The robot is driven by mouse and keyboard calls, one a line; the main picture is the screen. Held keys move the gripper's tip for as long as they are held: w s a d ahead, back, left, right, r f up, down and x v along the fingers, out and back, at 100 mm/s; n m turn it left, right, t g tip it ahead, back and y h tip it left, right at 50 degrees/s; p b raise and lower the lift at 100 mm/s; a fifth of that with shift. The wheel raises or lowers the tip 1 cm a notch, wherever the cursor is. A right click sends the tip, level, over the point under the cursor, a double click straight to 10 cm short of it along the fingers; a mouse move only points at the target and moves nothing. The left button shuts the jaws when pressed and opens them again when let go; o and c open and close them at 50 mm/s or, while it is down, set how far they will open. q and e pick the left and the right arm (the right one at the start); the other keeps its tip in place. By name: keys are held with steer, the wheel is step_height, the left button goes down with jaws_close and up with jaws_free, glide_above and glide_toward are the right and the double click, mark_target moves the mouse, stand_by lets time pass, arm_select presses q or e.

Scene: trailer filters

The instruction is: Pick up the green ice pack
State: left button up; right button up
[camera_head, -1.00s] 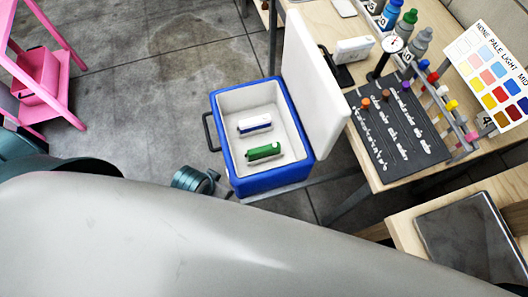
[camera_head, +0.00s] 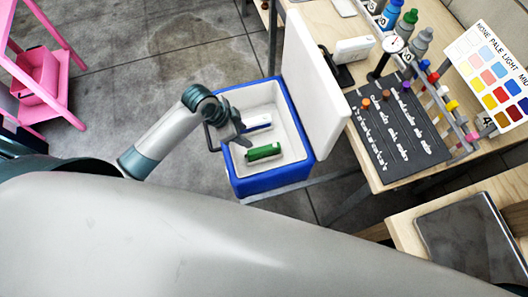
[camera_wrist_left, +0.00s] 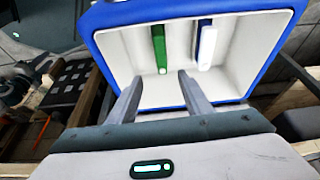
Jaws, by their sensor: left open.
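The green ice pack (camera_head: 263,152) lies on the floor of the open blue cooler (camera_head: 270,185), nearer its front wall. In the left wrist view the green ice pack (camera_wrist_left: 159,48) stands out against the white inside of the cooler (camera_wrist_left: 120,52). A white and blue ice pack (camera_head: 257,123) lies beside it, apart from it; it also shows in the left wrist view (camera_wrist_left: 207,46). My left gripper (camera_head: 240,141) is over the cooler's left side. In the left wrist view its two fingers (camera_wrist_left: 157,84) are spread and empty, with the green pack's near end beyond the gap. My right gripper is not seen.
The cooler's white lid (camera_head: 316,80) stands open on its right side. A wooden table (camera_head: 385,178) to the right holds a dark board (camera_head: 400,130) and several bottles. A pink stand (camera_head: 40,75) is at the left. Bare floor lies left of the cooler.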

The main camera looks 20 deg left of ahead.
arm_select(q)
steer(key=shift+w+a+r, duration=0.1)
steer(key=shift+w+r, duration=0.1)
steer(key=shift+w, duration=0.05)
steer(key=shift+f, duration=0.1)
steer(key=p, duration=0.1)
glide_above(263, 149)
steer(key=a, duration=0.2)
steer(key=f, duration=0.7)
steer(key=s+f, duration=0.1)
steer(key=f, duration=0.3)
steer(key=shift+d, duration=0.1)
steer(key=shift+f, duration=0.1)
steer(key=shift+p+x, duration=0.5)
steer(key=shift+x, duration=0.3)
steer(key=x, duration=0.3)
steer(key=shift+f, duration=0.3)
